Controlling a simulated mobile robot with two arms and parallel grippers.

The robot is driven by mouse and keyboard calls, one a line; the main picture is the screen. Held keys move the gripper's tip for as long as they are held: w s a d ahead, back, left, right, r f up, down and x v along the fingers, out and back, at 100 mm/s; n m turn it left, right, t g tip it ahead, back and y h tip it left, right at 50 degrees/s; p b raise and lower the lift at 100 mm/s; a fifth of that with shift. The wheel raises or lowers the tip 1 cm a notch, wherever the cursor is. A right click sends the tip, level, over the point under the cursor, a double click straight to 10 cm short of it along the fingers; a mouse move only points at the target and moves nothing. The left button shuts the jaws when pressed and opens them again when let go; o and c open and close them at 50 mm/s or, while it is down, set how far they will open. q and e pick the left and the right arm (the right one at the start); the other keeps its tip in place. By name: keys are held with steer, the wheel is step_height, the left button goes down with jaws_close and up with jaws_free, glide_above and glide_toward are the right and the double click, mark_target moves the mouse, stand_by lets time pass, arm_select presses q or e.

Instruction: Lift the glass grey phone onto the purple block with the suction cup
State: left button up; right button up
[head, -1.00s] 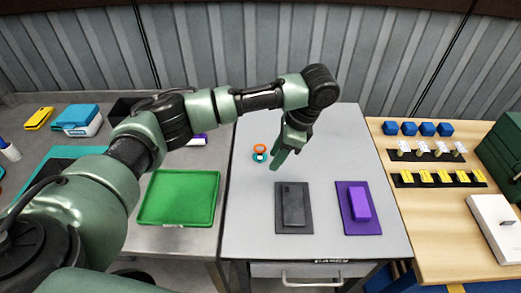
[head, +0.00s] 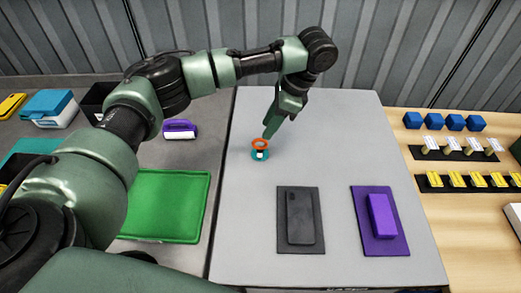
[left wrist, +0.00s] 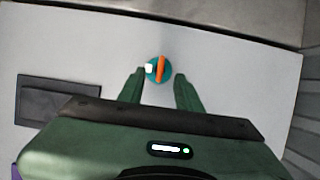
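The suction cup (head: 260,149) stands on the grey table, with an orange ring on top and a teal base; it also shows in the left wrist view (left wrist: 158,69). My left gripper (head: 270,130) is right by it in the head view. In the left wrist view its fingers (left wrist: 158,78) are apart, with the cup just beyond and between their tips. The dark grey phone (head: 300,218) lies on a dark mat (head: 285,245). The purple block (head: 381,216) lies on a purple mat (head: 400,245) to the right. My right gripper is not in view.
A green tray (head: 165,205) lies on the left counter, with a purple-and-white item (head: 180,129) behind it. A wooden table (head: 470,225) at right holds several blue blocks (head: 445,121) and rows of small pieces. The grey table's right back is clear.

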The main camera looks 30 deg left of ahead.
mark_target(260, 138)
arm_select(q)
steer(key=shift+s+a+f, duration=0.1)
steer(key=shift+a+f, duration=0.1)
steer(key=shift+f, duration=0.2)
steer(key=p+x, duration=0.2)
steer(key=x, duration=0.4)
steer(key=shift+f, duration=0.1)
steer(key=shift+c, duration=0.3)
jaws_close()
